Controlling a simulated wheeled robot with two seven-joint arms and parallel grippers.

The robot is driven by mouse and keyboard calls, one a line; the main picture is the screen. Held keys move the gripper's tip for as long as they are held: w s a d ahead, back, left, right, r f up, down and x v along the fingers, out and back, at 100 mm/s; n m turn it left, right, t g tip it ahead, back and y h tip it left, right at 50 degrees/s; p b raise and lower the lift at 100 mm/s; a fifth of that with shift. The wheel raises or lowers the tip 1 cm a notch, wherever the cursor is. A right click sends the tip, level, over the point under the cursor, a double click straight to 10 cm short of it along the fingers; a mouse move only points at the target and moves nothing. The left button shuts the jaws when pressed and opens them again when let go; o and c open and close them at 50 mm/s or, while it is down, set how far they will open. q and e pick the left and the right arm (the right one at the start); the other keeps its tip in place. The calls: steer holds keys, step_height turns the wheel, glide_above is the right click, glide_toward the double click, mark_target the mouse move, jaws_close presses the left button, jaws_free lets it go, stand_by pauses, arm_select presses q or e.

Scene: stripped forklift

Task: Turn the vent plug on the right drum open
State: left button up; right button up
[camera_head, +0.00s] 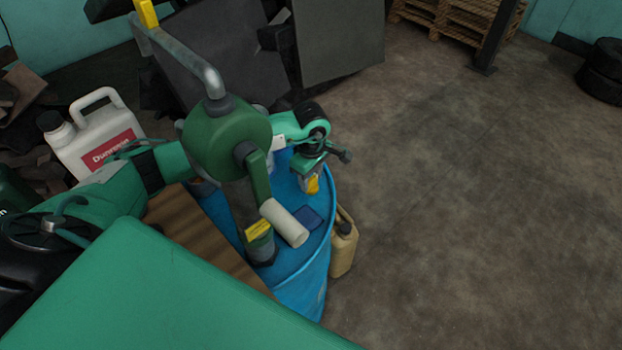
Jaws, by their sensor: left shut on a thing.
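A blue drum (318,262) stands in the middle, with a green hand-crank pump (228,140) rising from its lid. My left arm passes behind the pump. My left gripper (311,187) points down at the lid near the drum's far right rim. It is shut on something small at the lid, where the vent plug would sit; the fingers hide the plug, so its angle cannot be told. My right gripper is not in view.
The pump's pale crank handle (284,223) hangs close in front of my left gripper. A tan jerrycan (343,247) stands right of the drum. A white jug (98,139) is at the left. Pallets (450,18) lie at the back. The floor at right is clear.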

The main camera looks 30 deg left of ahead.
arm_select(q)
steer(key=n+b, duration=0.3)
steer(key=n, duration=0.1)
steer(key=shift+f, duration=0.15)
steer(key=n+b, duration=0.3)
steer(key=n, duration=0.2)
steer(key=shift+n+b, duration=0.4)
steer(key=shift+b, duration=0.1)
steer(key=shift+n+b, duration=0.45)
steer(key=shift+n, duration=0.45)
steer(key=shift+r+n+b, duration=0.2)
steer(key=shift+n+b, duration=0.7)
steer(key=shift+n, duration=1.3)
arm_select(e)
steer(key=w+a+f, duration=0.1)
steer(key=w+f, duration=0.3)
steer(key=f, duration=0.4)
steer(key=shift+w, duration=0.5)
